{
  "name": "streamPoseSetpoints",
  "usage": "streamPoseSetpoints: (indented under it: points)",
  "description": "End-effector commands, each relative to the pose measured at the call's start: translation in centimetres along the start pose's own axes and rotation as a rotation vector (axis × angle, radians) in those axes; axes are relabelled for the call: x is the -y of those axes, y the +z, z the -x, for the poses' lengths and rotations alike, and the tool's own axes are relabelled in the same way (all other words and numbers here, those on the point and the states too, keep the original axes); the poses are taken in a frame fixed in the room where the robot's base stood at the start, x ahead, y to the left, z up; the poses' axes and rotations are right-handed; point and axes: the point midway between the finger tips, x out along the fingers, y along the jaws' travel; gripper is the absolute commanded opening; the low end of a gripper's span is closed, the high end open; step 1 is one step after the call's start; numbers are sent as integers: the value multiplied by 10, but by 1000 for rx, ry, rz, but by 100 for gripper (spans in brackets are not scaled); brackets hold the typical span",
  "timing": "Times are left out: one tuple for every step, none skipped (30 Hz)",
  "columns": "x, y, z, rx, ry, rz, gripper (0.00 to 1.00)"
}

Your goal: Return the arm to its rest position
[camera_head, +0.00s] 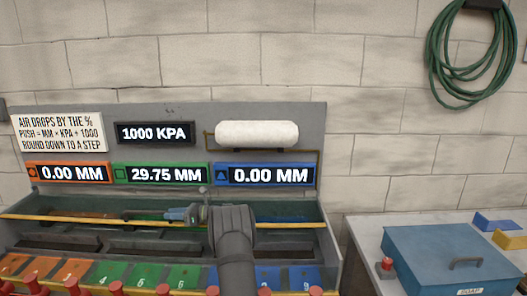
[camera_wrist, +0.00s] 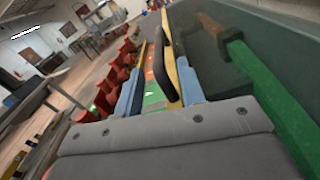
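In the head view my arm reaches in from the bottom middle over the bench trough, and my gripper (camera_head: 176,214) points left above it, near the green section. In the wrist view two blue fingers of my gripper (camera_wrist: 160,78) stand apart. I see nothing held between them; a black bar (camera_wrist: 161,60), a yellow rail (camera_wrist: 171,68) and coloured panels show in the gap beyond. The fingertips are small in the head view, and my wrist hides part of the trough behind it.
The grey back panel (camera_head: 262,108) carries displays reading 0.00 MM (camera_head: 70,173), 29.75 MM (camera_head: 162,174), 0.00 MM (camera_head: 266,175) and 1000 KPA (camera_head: 155,132). Several red knobs (camera_head: 163,289) line the front edge. A blue box (camera_head: 430,255) stands on the right table.

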Motion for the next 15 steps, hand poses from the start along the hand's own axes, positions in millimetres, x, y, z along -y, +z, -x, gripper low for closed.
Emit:
streamPoseSetpoints:
  points:
    - [-1,-1,-11,-1,3,0,36]
    - [-1,0,-17,-1,4,0,36]
    - [-1,0,-24,-1,3,1,36]
    - [0,0,-29,-1,2,1,36]
    - [0,-1,-34,-1,2,1,36]
    - [-1,-1,-40,-1,3,1,36]
    - [0,-1,-44,-1,3,1,36]
    - [0,-1,-47,-1,2,1,36]
    - [0,-1,-51,-1,1,0,36]
    - [0,-1,-54,-1,1,0,36]
    - [0,0,-56,-1,1,0,36]
    - [0,0,-59,-1,1,0,36]
    - [0,0,-60,0,1,0,36]
    - [0,0,-61,0,1,0,36]
    - [0,0,-62,0,1,0,36]
